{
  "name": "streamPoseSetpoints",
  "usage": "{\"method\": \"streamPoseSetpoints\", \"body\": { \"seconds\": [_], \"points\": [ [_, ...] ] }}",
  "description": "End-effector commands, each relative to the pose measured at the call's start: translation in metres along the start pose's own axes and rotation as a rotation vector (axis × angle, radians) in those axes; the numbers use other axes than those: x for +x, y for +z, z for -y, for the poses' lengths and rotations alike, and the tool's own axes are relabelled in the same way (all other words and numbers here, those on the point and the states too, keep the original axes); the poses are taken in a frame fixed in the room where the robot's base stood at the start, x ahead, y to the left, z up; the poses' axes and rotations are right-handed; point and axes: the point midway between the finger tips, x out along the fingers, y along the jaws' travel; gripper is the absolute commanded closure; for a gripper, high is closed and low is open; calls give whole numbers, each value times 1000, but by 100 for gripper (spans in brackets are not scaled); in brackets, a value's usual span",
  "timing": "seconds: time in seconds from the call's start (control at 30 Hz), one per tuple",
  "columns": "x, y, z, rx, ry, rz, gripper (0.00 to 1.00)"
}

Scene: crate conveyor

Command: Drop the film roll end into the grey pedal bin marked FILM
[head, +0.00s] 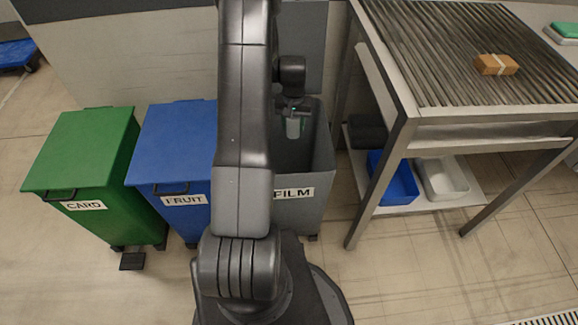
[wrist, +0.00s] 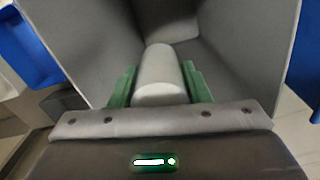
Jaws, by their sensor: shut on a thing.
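The grey pedal bin (head: 317,195) marked FILM stands upright with its lid up, partly hidden behind my arm in the head view. My gripper (head: 294,124) is over the bin's open mouth, pointing down into it. It is shut on the film roll end (wrist: 161,75), a pale grey cylinder between the green fingers in the wrist view. The bin's inner walls (wrist: 226,48) surround the roll in that view. The roll end (head: 293,129) shows small and partly hidden in the head view. I cannot tell how deep it hangs.
A blue bin (head: 170,145) marked FRUIT and a green bin (head: 80,150) marked CARD stand to the left, lids down. A roller conveyor (head: 440,60) with a brown box (head: 496,64) stands at the right. Blue (head: 398,185) and white trays (head: 440,178) sit on its lower shelf.

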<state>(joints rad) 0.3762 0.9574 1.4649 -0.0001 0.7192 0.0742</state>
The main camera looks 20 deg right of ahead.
Motion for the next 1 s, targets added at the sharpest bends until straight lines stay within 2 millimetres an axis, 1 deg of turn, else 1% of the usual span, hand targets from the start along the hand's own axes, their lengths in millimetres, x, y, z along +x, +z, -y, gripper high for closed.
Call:
{"method": "streamPoseSetpoints", "body": {
  "seconds": [0.03, 0.17, 0.47, 0.5, 0.57, 0.6, 0.63, 0.87, 1.0],
  "points": [
    [10, 0, 0, 0, 0, 1, 79],
    [21, 0, 0, 0, 0, 1, 79],
    [22, 0, 0, -1, 0, 0, 79],
    [22, 0, 0, -1, 0, 0, 53],
    [22, 0, 0, -1, 0, 0, 41],
    [22, 0, 0, -1, 0, 0, 34],
    [22, 0, 0, -1, 0, 0, 32],
    [22, 0, 0, 0, 0, 0, 32],
    [15, 0, 0, 0, 0, -2, 32]
  ]
}}
